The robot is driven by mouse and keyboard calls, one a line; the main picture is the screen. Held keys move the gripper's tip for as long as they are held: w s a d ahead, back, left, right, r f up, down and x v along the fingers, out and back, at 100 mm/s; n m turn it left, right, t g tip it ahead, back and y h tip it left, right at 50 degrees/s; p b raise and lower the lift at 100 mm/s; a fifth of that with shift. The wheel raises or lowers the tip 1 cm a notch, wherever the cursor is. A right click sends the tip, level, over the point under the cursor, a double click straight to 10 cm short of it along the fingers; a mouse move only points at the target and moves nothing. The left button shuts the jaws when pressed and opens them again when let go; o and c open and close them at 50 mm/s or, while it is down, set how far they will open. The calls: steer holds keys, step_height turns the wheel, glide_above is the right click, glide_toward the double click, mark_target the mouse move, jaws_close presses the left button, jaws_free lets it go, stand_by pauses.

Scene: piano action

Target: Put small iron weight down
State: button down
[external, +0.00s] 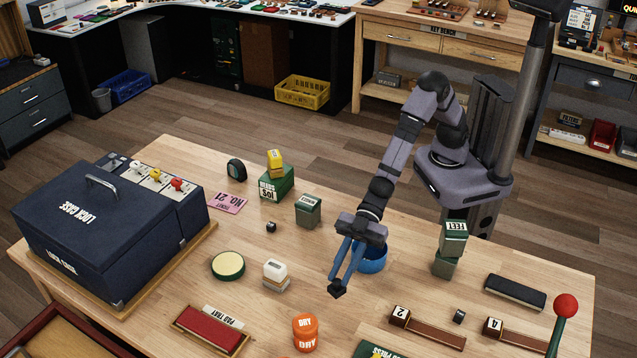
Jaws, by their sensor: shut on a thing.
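My gripper (338,286) reaches down over the middle of the wooden table. Its blue fingers are shut on a small dark piece, the small iron weight (337,291), at their tips. The fingers partly hide it, and I cannot tell whether it touches the table top. A blue round bowl (373,261) stands just behind and to the right of the fingers, partly covered by my arm.
Green boxes (453,238) are stacked at the right. Small dark cubes lie at left (271,227) and right (459,316). A navy lock case (95,235) fills the left.

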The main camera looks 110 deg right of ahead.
steer(key=shift+f, duration=1.25)
steer(key=shift+f, duration=0.15)
steer(key=c, duration=1.6)
jaws_free()
